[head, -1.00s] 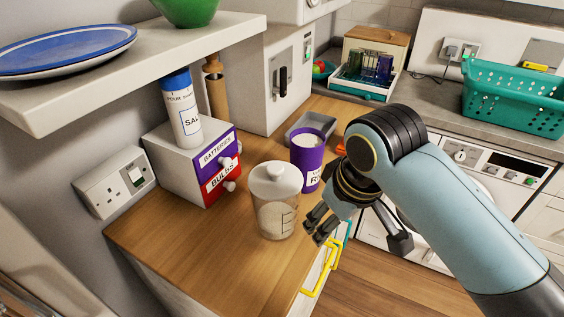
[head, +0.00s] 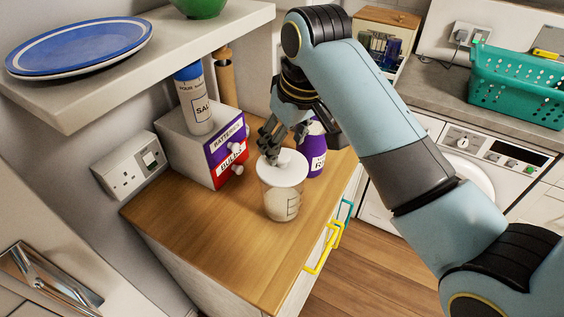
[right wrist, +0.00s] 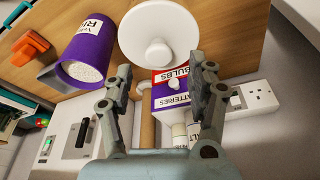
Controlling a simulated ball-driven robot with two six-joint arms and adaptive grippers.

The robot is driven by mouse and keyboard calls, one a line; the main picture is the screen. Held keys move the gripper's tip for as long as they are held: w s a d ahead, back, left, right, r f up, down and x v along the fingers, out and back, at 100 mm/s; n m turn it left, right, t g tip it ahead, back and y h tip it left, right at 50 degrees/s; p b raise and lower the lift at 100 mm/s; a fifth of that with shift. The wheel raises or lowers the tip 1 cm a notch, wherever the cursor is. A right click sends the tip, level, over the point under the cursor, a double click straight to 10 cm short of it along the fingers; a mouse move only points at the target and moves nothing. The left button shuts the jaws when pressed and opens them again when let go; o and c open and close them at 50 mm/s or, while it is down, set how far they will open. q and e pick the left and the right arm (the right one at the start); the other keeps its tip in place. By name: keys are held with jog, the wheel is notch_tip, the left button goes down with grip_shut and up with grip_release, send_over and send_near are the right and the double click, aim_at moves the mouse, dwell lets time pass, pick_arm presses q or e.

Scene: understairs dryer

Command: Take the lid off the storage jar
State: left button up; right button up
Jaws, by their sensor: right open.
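The storage jar (head: 282,207) is a clear, tapered container standing upright on the wooden counter. Its round white lid (head: 291,168) sits on top. In the right wrist view the lid (right wrist: 140,40) faces me with its round knob (right wrist: 158,52) near the middle, and it hides the jar body. My right gripper (head: 272,148) is open above the lid, its fingers close to the knob. In the right wrist view the lid lies just beyond the two spread fingertips, with the knob between their lines. Contact cannot be told. My left gripper is not in view.
A purple rice container (head: 314,152) stands close behind the jar, right of the gripper. A drawer box (head: 190,150) with a salt canister (head: 193,100) on it stands to the left. A shelf (head: 130,60) overhangs the left side. The front counter (head: 225,250) is clear.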

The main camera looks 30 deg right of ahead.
aim_at(282, 155)
jog(key=shift+p+x, duration=0.3)
jog(key=shift+x, duration=1.5)
jog(key=shift+s, duration=0.1)
jog(key=c, duration=1.1)
